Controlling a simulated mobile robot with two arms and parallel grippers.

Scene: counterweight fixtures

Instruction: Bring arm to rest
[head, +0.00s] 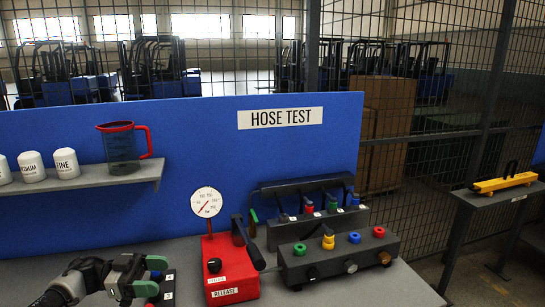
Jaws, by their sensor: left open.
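My left gripper (153,276) is at the bottom left of the head view, above the grey bench (385,285). Its green-padded fingers are apart. Small numbered white labels on a dark item (168,286) show right beside the fingertips; the gripper partly hides this item, and I cannot tell whether they touch. No object is clearly held between the fingers. My left arm comes in from the bottom left corner. My right gripper is out of view.
A red pump (228,270) with a gauge (206,202) and dark lever stands right of the gripper. Beyond are a dark manifold (340,260) and a hose rack (318,218). A shelf (90,180) with white jars and a red-lidded jug (121,150) overhangs the left.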

